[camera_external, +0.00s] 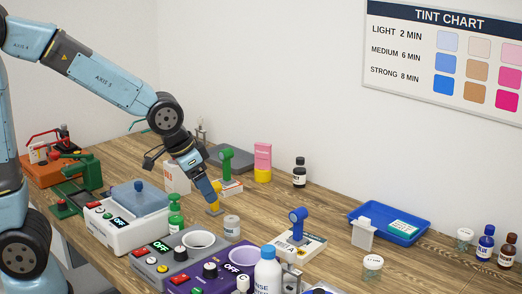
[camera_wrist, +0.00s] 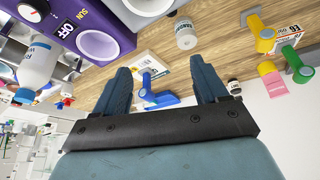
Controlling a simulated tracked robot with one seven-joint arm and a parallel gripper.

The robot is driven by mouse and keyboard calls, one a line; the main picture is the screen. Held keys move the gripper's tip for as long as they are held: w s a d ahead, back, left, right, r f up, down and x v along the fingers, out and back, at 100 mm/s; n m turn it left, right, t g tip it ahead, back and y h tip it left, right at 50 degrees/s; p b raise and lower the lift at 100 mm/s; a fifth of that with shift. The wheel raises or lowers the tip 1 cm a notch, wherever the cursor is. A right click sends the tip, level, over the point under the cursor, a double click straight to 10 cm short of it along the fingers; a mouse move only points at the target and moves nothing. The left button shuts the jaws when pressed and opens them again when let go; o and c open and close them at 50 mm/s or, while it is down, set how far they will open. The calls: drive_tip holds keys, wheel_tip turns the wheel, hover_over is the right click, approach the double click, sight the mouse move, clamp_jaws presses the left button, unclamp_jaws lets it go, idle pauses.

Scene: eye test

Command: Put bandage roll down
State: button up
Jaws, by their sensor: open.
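A short white cylinder with a small label (camera_external: 232,226) stands upright on the wooden bench. It looks most like the bandage roll, but I cannot read its label. It also shows in the wrist view (camera_wrist: 186,38), beyond my fingertips and apart from them. My gripper (camera_external: 211,200) is above the bench, just left of and behind this cylinder in the external view. In the wrist view my gripper (camera_wrist: 161,66) has its two blue fingers spread wide, with nothing held between them. A blue upright tool (camera_wrist: 150,92) shows in the gap, farther off.
A yellow upright piece (camera_external: 217,190) is close beside my fingers. A green bottle (camera_external: 175,213), a grey device (camera_external: 172,262) and a purple device (camera_external: 213,276) crowd the near side. A blue tray (camera_external: 408,234) lies to the right. Some bare wood shows at centre right (camera_external: 335,208).

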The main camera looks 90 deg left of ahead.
drive_tip(key=s+d+r+m, duration=0.1)
drive_tip(key=s+d+r, duration=0.2)
drive_tip(key=s+d, duration=0.2)
drive_tip(key=s+d+r+m+h, duration=0.1)
drive_tip(key=s+d+r+m, duration=0.1)
drive_tip(key=s+d, duration=0.4)
drive_tip(key=s+d+r+m+t, duration=0.1)
drive_tip(key=s+d+r, duration=0.3)
drive_tip(key=s, duration=0.4)
drive_tip(key=shift+d+r+m+h, duration=0.3)
drive_tip(key=shift+d+m+h, duration=0.1)
drive_tip(key=shift+d, duration=0.4)
drive_tip(key=shift+s, duration=0.1)
